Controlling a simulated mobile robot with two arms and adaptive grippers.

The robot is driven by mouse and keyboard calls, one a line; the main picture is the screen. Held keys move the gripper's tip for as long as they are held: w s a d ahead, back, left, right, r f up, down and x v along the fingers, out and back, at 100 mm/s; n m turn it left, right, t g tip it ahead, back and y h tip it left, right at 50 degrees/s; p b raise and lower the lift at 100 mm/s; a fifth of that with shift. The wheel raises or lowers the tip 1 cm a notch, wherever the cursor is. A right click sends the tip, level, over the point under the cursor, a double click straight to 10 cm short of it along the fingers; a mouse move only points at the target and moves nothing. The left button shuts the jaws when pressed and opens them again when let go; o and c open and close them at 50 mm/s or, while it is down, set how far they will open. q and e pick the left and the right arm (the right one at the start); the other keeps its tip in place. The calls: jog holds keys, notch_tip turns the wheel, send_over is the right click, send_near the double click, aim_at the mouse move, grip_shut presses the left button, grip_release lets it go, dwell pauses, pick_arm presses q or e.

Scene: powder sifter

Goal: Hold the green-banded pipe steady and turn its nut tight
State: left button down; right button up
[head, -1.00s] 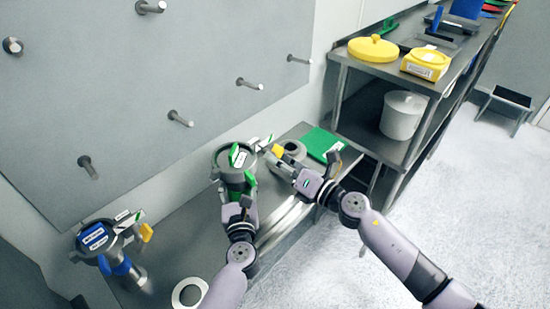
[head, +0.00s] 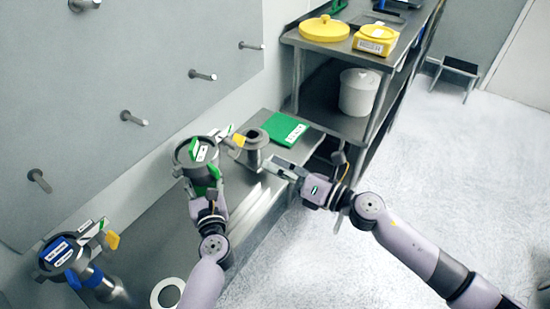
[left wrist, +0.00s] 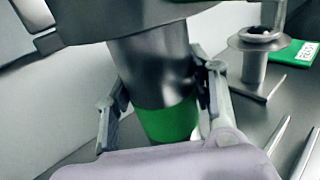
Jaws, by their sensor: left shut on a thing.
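The green-banded pipe is the neck under a grey round sifter body (head: 184,158) with green tabs, left of centre in the head view. In the left wrist view its steel neck (left wrist: 155,70) and green band (left wrist: 167,122) stand between the fingers of my left gripper (left wrist: 165,100), which is shut on it. The nut's yellow wing (head: 239,140) sticks out at the right of the sifter's clamp. My right gripper (head: 271,167) is open and empty, to the right of and below the yellow wing, apart from it. The nut's thread is hidden.
A grey flanged spool (head: 254,146) stands close to the right gripper, with a green card (head: 285,129) behind it. A blue-banded sifter (head: 62,257) and a white ring (head: 167,293) are at the lower left. A shelf (head: 336,110) stands at the right.

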pick_arm(q)
jog(key=c, duration=0.6)
grip_release()
